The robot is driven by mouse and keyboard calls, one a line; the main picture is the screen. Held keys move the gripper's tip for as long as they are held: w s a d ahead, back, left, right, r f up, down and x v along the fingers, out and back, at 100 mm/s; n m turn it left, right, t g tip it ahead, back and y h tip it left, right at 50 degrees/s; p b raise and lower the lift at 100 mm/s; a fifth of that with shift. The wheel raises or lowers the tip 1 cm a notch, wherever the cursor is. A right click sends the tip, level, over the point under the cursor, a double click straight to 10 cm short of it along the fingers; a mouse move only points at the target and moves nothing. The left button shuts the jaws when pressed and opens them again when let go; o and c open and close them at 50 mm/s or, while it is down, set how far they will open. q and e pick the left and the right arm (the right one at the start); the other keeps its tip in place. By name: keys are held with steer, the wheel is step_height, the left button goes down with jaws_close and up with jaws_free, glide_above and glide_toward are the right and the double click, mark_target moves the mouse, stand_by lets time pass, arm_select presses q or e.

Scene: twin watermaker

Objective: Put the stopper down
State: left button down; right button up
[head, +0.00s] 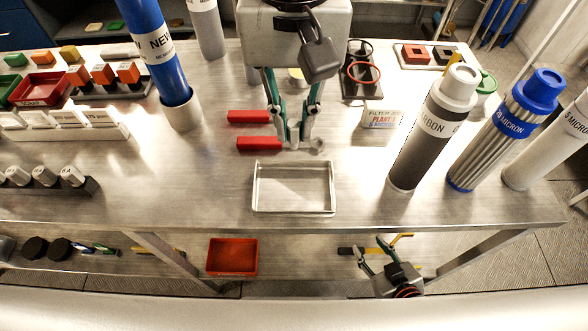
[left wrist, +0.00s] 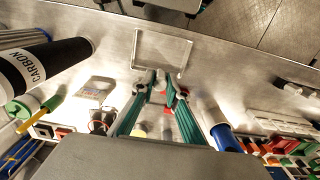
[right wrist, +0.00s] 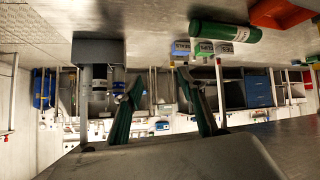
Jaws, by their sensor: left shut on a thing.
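My left gripper (head: 297,140) points down over the middle of the steel bench, just behind the empty metal tray (head: 294,213). It is shut on a small grey piece, which I take to be the stopper (head: 317,144). The piece shows only in part at the fingertips, and whether it touches the bench is hard to tell. In the left wrist view, the fingertips (left wrist: 160,92) are close together near the tray rim (left wrist: 163,33). My right gripper (head: 377,247) is low in front of the bench, its fingers apart and empty; they show apart in the right wrist view (right wrist: 160,85).
Two red bars (head: 255,143) lie left of my left gripper. A blue cylinder (head: 150,45) leans at the left; the carbon cartridge (head: 425,135) and a blue-capped pleated filter (head: 495,135) stand right. A red bin (head: 232,256) sits below. Bench beside the tray is clear.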

arm_select(q)
step_height(320, 180, down, 10)
steer(key=shift+w+r+b, duration=0.1)
steer(key=shift+r+b, duration=0.1)
steer(key=shift+b, duration=0.1)
step_height(320, 180, down, 4)
steer(key=shift+r, duration=0.25)
arm_select(e)
steer(key=shift+w+d+f, duration=0.15)
steer(key=shift+w+d, duration=0.05)
steer(key=shift+w, duration=0.3)
arm_select(q)
steer(key=shift+f, duration=0.15)
steer(key=c, duration=2)
jaws_free()
arm_select(e)
steer(key=shift+s+f, duration=0.15)
steer(key=shift+s, duration=0.15)
